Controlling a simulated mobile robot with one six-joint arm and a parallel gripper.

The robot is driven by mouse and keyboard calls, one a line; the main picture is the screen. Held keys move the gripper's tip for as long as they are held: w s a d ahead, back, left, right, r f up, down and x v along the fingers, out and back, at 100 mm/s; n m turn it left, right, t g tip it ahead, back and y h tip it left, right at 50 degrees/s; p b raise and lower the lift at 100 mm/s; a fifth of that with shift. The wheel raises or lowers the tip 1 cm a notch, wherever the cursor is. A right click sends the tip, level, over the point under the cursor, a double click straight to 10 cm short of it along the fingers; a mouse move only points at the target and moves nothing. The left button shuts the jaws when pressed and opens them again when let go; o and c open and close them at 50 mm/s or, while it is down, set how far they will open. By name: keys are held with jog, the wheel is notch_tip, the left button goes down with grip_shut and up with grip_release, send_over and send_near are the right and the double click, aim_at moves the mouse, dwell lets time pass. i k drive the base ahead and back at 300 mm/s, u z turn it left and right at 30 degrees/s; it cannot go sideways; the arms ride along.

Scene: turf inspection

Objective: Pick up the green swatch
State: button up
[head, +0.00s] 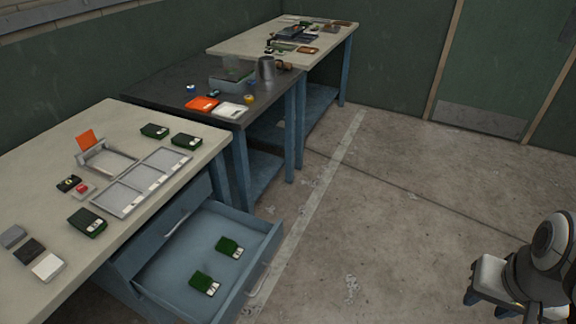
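Several dark green blocks with pale labels show in the head view, and I cannot tell which one is the green swatch. One green block (84,219) lies at the front of the near table. Two more, a green block (154,130) and another green block (184,139), lie near its far edge. A green block (229,245) and a second green block (201,281) lie apart in the open drawer (178,277). Part of my arm is at the lower right, over the floor and far from the blocks. My gripper (484,297) seems to be there, its fingers unclear.
The near table (45,150) also holds a grey divided tray (127,192), a stand with an orange flap (86,139), a red button and grey, black and white pieces. The drawer juts into the floor space. A dark table and another pale table stand beyond. The floor at right is clear.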

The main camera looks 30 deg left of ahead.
aim_at(229, 247)
jog(key=u, duration=0.7)
jog(key=i, duration=1.2)
jog(key=u, duration=1)
jog(key=i, duration=0.25)
jog(key=u, duration=0.15)
jog(key=k, duration=0.8)
jog(key=u, duration=0.15)
jog(key=i, duration=0.85)
jog(key=z, duration=0.1)
